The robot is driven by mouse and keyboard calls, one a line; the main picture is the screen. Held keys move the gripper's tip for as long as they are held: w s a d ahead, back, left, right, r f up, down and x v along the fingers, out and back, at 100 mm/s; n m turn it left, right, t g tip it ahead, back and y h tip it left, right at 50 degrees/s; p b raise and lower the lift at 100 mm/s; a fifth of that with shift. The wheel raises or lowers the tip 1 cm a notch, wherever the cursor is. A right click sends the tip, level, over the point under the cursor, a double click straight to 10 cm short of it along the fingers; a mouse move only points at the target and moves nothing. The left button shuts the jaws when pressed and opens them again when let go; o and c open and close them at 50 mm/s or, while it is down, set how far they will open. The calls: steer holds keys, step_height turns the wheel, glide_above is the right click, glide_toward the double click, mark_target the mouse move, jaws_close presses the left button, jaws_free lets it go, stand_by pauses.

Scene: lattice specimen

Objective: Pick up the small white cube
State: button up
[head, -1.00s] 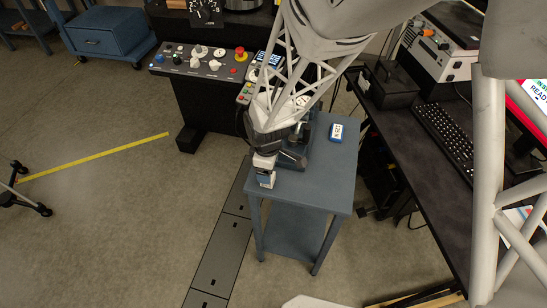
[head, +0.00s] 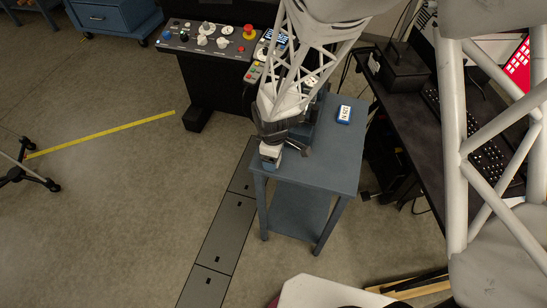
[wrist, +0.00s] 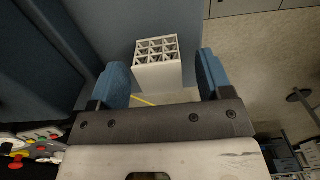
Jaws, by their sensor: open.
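The small white cube (wrist: 157,76) shows in the wrist view as a lattice block with a grid of square openings on top. It is near the edge of the blue-grey table. My gripper (wrist: 162,65) is open, with one blue finger left of the cube and the other right of it. Whether the fingertips reach down to the cube's height cannot be told.
A control panel (head: 215,37) with knobs stands behind to the left. A black desk (head: 405,115) is close on the right. The floor to the left is open, with a yellow strip (head: 100,135).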

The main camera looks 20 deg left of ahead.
steer(key=c, duration=1)
steer(key=shift+r, duration=0.1)
steer(key=shift+r, duration=0.7)
steer(key=shift+s+d+r, duration=0.15)
steer(key=shift+s+r, duration=0.05)
steer(key=shift+r, duration=0.35)
steer(key=shift+s+d+r, duration=0.15)
steer(key=shift+s+r, duration=0.05)
steer(key=shift+r, duration=0.3)
steer(key=s+d, duration=0.3)
steer(key=s, duration=0.1)
steer(key=s+d+r, duration=0.1)
steer(key=s+d, duration=0.2)
steer(key=s, duration=0.1)
steer(key=s+d, duration=0.3)
steer(key=s, duration=0.1)
steer(key=shift+r, duration=0.15)
